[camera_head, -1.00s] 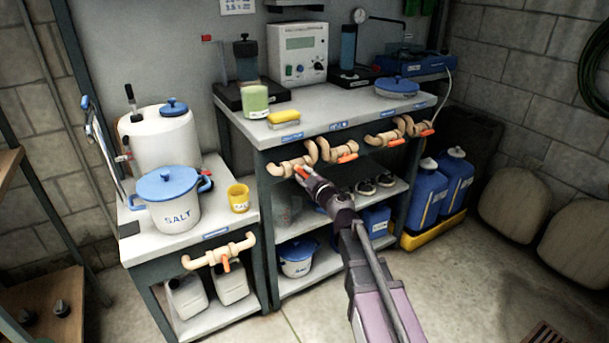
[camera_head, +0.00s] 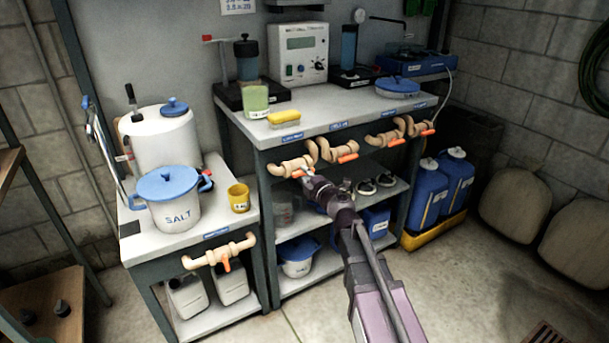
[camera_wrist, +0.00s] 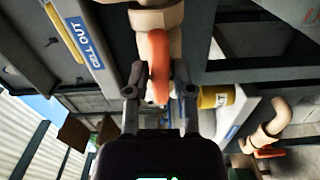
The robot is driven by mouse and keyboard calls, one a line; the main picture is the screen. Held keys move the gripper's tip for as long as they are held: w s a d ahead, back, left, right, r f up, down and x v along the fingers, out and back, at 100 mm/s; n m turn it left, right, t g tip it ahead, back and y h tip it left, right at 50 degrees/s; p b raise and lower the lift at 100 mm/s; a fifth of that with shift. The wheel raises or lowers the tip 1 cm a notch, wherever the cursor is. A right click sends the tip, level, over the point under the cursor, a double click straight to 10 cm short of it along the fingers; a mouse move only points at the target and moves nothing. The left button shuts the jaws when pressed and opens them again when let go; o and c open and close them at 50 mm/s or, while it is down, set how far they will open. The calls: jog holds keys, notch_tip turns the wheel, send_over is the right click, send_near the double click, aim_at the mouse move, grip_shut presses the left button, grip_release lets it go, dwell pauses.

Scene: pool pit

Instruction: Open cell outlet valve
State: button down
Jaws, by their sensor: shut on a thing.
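My gripper (camera_head: 306,177) reaches up to the leftmost pipe valve (camera_head: 292,167) under the front edge of the middle bench in the head view. In the wrist view my gripper (camera_wrist: 162,82) has its two fingers on either side of an orange valve handle (camera_wrist: 158,58) and is shut on it. The handle hangs from a tan pipe fitting (camera_wrist: 156,18). A blue label reading CELL OUT (camera_wrist: 84,42) is on the bench edge beside it. In the head view my gripper largely hides this handle.
Another tan valve with an orange handle (camera_head: 347,158) sits just right of my gripper, and more valves (camera_head: 385,139) lie further right. A lower-bench valve (camera_head: 226,264) is at left. The shelf (camera_head: 300,215) below holds several containers. Blue jugs (camera_head: 428,193) stand at right.

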jog(key=shift+n, duration=0.3)
jog(key=c, duration=0.6)
grip_release()
jog(key=shift+s+d, duration=0.1)
jog(key=v, duration=1.1)
jog(key=shift+s+d, duration=0.2)
jog(key=shift+s, duration=0.1)
